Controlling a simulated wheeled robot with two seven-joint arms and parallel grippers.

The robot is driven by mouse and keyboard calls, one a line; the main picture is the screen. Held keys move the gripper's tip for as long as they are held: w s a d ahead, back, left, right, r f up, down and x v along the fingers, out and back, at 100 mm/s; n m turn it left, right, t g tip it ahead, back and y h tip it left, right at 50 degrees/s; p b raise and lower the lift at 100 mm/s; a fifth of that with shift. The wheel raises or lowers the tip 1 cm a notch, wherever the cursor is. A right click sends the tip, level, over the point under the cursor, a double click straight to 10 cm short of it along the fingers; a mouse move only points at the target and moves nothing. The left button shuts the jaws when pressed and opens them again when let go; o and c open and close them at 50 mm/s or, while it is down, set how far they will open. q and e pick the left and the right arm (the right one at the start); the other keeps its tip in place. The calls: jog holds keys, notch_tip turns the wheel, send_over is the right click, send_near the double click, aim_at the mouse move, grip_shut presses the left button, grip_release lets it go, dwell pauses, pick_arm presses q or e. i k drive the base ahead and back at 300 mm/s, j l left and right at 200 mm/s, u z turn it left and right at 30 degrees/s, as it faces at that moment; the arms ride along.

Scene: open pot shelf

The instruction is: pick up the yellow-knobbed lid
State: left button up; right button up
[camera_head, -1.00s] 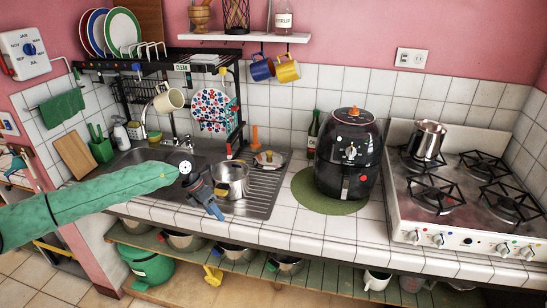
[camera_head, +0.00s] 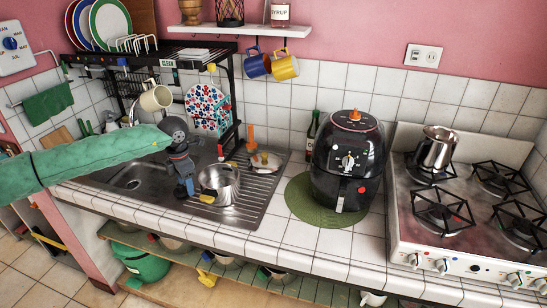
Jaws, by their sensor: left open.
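A lid (camera_head: 265,161) with a small yellowish knob lies on the ribbed drainboard, behind and right of a steel pot (camera_head: 219,184). The knob is small in the picture, so its exact colour is hard to tell. My left gripper (camera_head: 187,192) hangs over the sink area just left of the pot, fingers pointing down. It is open, with nothing seen between its fingers. It is apart from the lid, to the left of it. My right gripper is not in view.
A black air fryer (camera_head: 348,165) stands on a green mat (camera_head: 302,205) right of the drainboard. An orange-topped item (camera_head: 250,140) stands behind the lid. The front counter tiles (camera_head: 290,240) are clear.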

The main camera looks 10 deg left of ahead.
aim_at(262, 162)
jog(key=i+l, duration=0.45)
jog(key=i, duration=0.15)
jog(key=i+l, duration=0.45)
jog(key=i, duration=0.1)
